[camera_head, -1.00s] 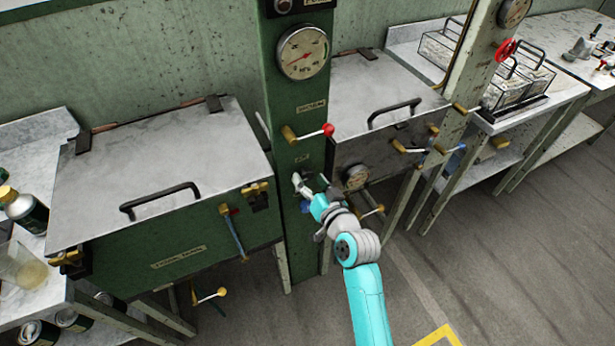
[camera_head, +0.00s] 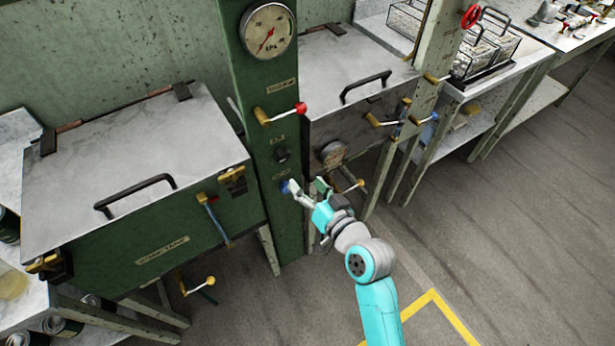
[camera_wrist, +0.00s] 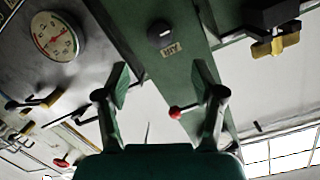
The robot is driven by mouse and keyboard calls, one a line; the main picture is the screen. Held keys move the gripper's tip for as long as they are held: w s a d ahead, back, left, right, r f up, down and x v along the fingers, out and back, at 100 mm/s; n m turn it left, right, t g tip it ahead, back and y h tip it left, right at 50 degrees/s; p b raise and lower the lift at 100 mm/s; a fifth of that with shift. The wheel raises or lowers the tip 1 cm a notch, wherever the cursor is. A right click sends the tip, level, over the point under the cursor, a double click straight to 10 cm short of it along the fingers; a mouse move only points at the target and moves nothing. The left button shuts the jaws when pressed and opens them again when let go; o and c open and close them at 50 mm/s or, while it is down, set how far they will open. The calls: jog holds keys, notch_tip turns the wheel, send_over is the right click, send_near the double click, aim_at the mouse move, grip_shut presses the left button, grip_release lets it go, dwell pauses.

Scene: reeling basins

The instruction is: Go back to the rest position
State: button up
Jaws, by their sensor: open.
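My gripper (camera_head: 305,187) is open and empty, with my turquoise arm reaching up from the bottom of the head view. Its fingers are in front of the lower part of the green column (camera_head: 264,85), close to a blue knob (camera_head: 285,187); whether they touch it I cannot tell. In the wrist view the two fingers of my gripper (camera_wrist: 163,80) stand apart with nothing between their tips. A round black knob (camera_wrist: 160,34) shows beyond them on the column. The same black knob (camera_head: 282,156) is above my gripper in the head view.
A lidded green basin (camera_head: 130,165) stands left of the column, another lidded basin (camera_head: 350,75) right of it. A lever with a red ball (camera_head: 300,108) sticks out above my gripper. A gauge (camera_head: 267,31) tops the column. Floor is open at the lower right, with yellow marking (camera_head: 452,315).

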jog(key=s+d+f+m+t+h, duration=0.1)
jog(key=s+d+f+h, duration=0.25)
jog(key=s+d, duration=0.5)
jog(key=s+d+f+m+h, duration=0.15)
jog(key=s+d+f, duration=0.35)
jog(key=s, duration=0.6)
jog(key=s+d+r+h, duration=0.2)
jog(key=s+d+r, duration=0.1)
jog(key=s, duration=0.7)
jog(key=s+d+r+n+h, duration=0.1)
jog(key=s+d+r+h, duration=0.1)
jog(key=s, duration=0.8)
jog(key=shift+s+d+r, duration=0.3)
jog(key=shift+d+r, duration=0.45)
jog(key=shift+r, duration=0.2)
